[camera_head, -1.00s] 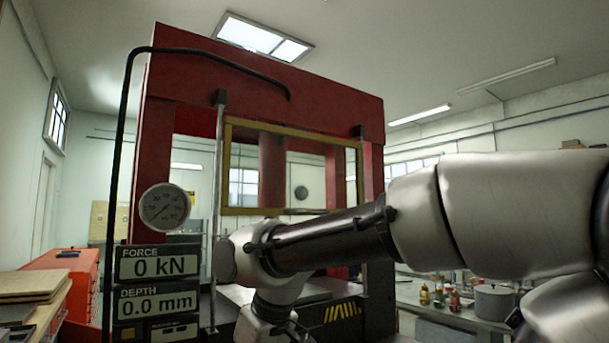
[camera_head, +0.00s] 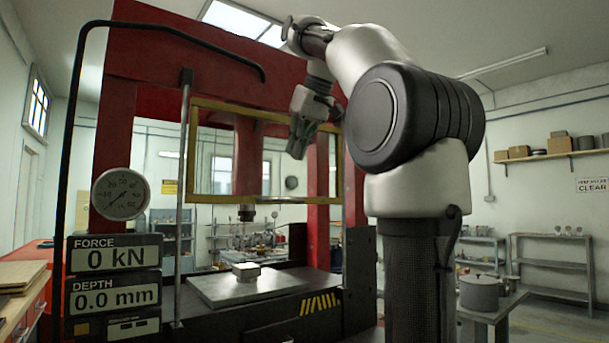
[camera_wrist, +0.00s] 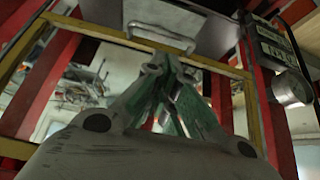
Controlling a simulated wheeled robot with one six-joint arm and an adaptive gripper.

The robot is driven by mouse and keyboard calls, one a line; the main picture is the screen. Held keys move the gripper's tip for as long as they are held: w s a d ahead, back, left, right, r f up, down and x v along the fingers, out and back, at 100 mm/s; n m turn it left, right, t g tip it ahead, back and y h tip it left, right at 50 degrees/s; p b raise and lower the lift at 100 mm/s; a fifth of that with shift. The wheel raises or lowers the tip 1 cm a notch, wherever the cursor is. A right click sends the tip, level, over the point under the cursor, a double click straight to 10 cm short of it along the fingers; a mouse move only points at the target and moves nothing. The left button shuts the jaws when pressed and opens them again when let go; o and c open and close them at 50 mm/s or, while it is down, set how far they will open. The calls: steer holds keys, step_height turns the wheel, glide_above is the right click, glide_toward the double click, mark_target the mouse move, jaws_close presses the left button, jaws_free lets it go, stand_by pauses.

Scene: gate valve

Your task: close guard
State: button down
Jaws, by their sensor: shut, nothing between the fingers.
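The guard (camera_head: 188,150) is a clear panel in a yellow frame. It sits raised on its upright rods at the front of the red press, with the opening below it uncovered. A pale handle bar shows along its lower edge, and in the wrist view the handle (camera_wrist: 160,37) lies beyond my fingertips. My gripper (camera_head: 296,148) is in front of the right part of the guard, fingers pointing down. It is shut and empty; I cannot tell whether it touches the panel. The wrist view shows its green-padded fingers (camera_wrist: 172,75) close together, with the yellow frame (camera_wrist: 85,30) around them.
The press (camera_head: 115,120) has a bed plate (camera_head: 215,290) with a small pale block (camera_head: 246,270) on it, below the ram. A gauge (camera_head: 121,194) and the force and depth displays (camera_head: 114,255) stand at the left. A pot (camera_head: 480,293) is on a bench at right.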

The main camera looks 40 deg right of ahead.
mark_target(284, 182)
steer(key=x, duration=0.9)
steer(key=shift+w+a+f, duration=0.1)
steer(key=shift+w+f, duration=0.1)
steer(key=shift+f, duration=0.15)
step_height(284, 182, down, 26)
steer(key=shift+r, duration=0.15)
steer(key=shift+s, duration=0.1)
